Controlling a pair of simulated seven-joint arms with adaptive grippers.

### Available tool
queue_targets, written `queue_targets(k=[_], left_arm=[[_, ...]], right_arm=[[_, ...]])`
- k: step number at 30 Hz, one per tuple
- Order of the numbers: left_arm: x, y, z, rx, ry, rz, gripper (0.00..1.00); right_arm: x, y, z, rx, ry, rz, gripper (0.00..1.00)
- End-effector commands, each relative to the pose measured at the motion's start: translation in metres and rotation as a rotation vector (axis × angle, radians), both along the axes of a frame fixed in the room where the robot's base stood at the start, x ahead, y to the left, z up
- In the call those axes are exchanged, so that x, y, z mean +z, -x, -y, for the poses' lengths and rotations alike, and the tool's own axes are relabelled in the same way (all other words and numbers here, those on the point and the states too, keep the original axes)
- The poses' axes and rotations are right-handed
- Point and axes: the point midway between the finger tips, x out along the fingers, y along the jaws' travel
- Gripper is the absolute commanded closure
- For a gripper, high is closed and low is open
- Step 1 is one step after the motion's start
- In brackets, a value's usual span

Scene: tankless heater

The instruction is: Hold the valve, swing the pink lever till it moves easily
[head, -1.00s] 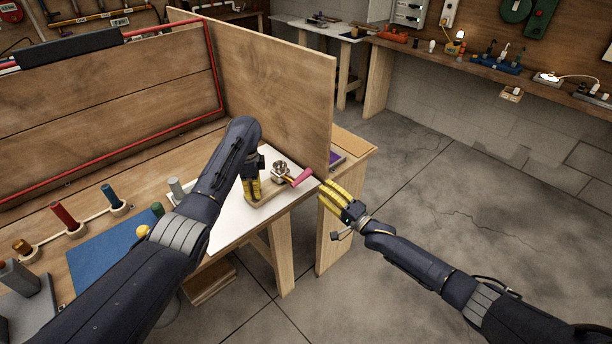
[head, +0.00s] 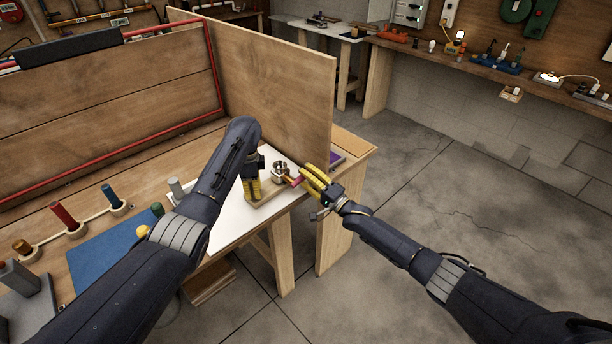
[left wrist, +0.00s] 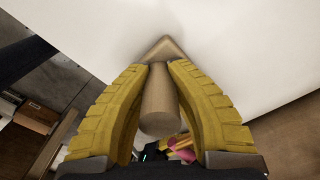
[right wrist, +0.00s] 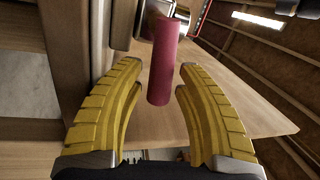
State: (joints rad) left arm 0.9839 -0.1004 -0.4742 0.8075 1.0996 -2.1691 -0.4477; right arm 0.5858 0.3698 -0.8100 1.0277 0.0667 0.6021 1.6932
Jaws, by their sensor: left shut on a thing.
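The silver valve (head: 280,169) stands on a wooden base (head: 264,213) near the end of the bench. Its pink lever (head: 295,182) points right, toward the bench edge. My left gripper (head: 252,188) is shut on a round wooden post (left wrist: 160,108) that rises from the base, left of the valve. My right gripper (head: 306,176) is open at the lever's outer end. In the right wrist view the pink lever (right wrist: 162,62) stands between the two open fingertips, with a gap visible on both sides. In the left wrist view the valve is mostly hidden behind the post and fingers.
A tall wooden panel (head: 265,80) stands just behind the valve. A white mat (head: 228,226) lies under the base. A blue mat (head: 110,258) and several coloured cylinders lie further left. Open floor (head: 450,200) is to the right of the bench.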

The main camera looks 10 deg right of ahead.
Motion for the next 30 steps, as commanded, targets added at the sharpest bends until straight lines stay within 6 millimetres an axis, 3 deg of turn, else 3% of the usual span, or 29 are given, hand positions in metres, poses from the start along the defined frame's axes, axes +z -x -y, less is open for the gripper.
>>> queue_targets(k=[3,12,30], left_arm=[[0.0004,-0.0002,0.0002,0.0,0.0,0.001,1.0],[0.0004,-0.0002,0.0002,0.0,0.0,0.001,1.0],[0.0004,-0.0001,0.0003,-0.001,0.0,0.001,1.0]], right_arm=[[0.0001,0.0,0.0001,0.0,0.0,0.0,0.64],[0.0,0.0,0.0003,0.0,0.0,0.0,0.99],[0.0052,0.0001,0.0002,-0.002,0.071,0.049,1.0]])
